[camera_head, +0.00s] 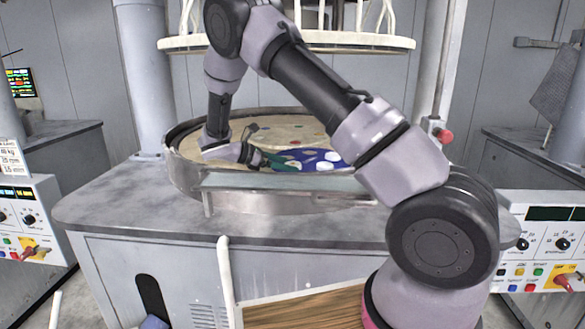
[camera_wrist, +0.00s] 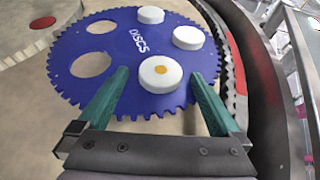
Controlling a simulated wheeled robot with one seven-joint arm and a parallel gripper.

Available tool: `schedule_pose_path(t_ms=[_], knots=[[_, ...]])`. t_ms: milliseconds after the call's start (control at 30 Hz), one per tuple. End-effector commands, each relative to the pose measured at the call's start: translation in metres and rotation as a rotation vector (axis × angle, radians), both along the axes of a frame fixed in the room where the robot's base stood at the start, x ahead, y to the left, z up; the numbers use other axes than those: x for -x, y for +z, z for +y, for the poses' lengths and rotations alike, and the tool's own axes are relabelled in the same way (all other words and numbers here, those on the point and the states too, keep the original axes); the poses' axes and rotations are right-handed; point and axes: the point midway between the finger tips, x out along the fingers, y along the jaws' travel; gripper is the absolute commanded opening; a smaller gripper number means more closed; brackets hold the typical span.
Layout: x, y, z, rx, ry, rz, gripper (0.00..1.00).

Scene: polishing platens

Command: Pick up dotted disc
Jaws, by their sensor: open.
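The dotted disc (camera_wrist: 161,76) is a round white disc with an orange dot at its middle. In the wrist view it lies on the blue toothed carrier (camera_wrist: 75,85) marked "DISCS", near the carrier's near edge. My gripper (camera_wrist: 159,73) is open, with its two green fingers on either side of the disc in the picture. I cannot tell how high the fingertips are above the carrier. In the head view my gripper (camera_head: 262,160) is low over the platen at the carrier's left, and I cannot make out the dotted disc there.
Two plain white discs (camera_wrist: 188,38) (camera_wrist: 150,15) lie on the carrier, which also has two empty round holes. The beige platen (camera_head: 285,132) has a raised metal rim (camera_head: 185,170). A round upper plate (camera_head: 330,40) hangs above.

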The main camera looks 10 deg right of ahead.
Motion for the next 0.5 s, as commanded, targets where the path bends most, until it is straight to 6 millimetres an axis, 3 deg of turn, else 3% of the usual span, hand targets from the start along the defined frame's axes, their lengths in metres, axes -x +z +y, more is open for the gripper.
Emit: schedule_pose_path(t_ms=[67, 100, 300, 333, 500], knots=[[0.0016, -0.0037, -0.0022, 0.001, -0.004, 0.006, 1.0], [0.0016, -0.0039, -0.0024, 0.001, -0.005, 0.006, 0.92], [0.0016, -0.0047, -0.0021, 0.001, -0.004, 0.007, 0.16], [0.0016, -0.0048, -0.0021, 0.0, -0.003, 0.008, 0.07], [0.0017, -0.0049, -0.0016, 0.0, -0.003, 0.009, 0.07]])
